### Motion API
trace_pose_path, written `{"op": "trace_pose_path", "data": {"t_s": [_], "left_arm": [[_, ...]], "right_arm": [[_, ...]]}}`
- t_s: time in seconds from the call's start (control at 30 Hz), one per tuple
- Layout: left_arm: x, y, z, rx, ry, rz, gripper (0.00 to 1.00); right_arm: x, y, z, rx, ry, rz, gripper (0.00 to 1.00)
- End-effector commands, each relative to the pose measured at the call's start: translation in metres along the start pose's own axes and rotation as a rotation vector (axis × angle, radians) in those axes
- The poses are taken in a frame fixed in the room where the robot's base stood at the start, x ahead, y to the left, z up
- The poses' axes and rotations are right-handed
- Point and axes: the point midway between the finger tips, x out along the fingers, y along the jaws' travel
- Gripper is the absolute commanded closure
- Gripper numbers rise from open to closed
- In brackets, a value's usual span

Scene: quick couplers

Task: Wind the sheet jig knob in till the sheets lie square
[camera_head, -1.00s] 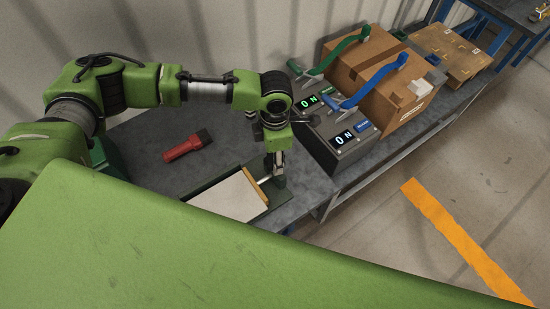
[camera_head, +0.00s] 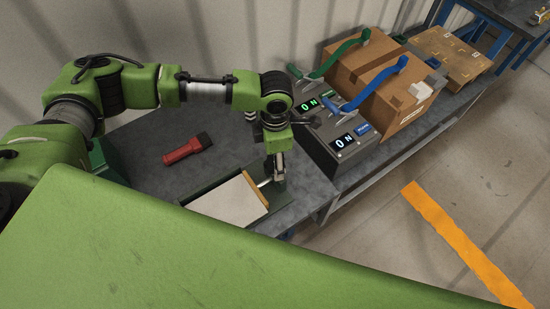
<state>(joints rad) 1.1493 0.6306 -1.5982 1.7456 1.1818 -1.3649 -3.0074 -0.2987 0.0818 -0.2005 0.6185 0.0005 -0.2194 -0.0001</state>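The sheet jig (camera_head: 201,187) is a dark green tray on the grey bench. White sheets (camera_head: 226,199) lie in it, with a tan bar (camera_head: 255,191) along their right edge. A short light rod (camera_head: 264,182) runs from the bar toward my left gripper. My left gripper (camera_head: 279,178) points down at the jig's right end, at the rod's outer end. The knob is hidden at the fingers, and I cannot tell whether they are closed on it. The sheets' near part is cut off by a green part of mine. My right gripper is out of view.
A red-and-black flashlight (camera_head: 187,149) lies behind the jig. To the right stand a grey box with two lit displays (camera_head: 342,141), green and blue levers (camera_head: 374,84), and cardboard boxes (camera_head: 405,106). Bare bench (camera_head: 225,150) lies between flashlight and arm.

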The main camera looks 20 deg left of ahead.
Motion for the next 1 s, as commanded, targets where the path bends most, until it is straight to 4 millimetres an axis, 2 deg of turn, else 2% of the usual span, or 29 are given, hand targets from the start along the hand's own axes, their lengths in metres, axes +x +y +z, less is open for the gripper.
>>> {"op": "trace_pose_path", "data": {"t_s": [0.3, 0.5, 0.7, 1.0], "left_arm": [[-0.064, 0.001, 0.000, 0.001, -0.003, 0.005, 0.43], [-0.098, 0.001, 0.001, 0.001, -0.003, 0.004, 0.43], [-0.113, 0.001, 0.000, 0.000, -0.001, 0.002, 0.43], [-0.113, 0.001, 0.000, 0.000, -0.001, 0.002, 0.43]], "right_arm": [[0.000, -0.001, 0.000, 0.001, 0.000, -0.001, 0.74], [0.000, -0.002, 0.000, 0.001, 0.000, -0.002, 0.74], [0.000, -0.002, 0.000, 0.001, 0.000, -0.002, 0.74], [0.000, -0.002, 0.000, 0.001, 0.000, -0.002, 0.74]]}}
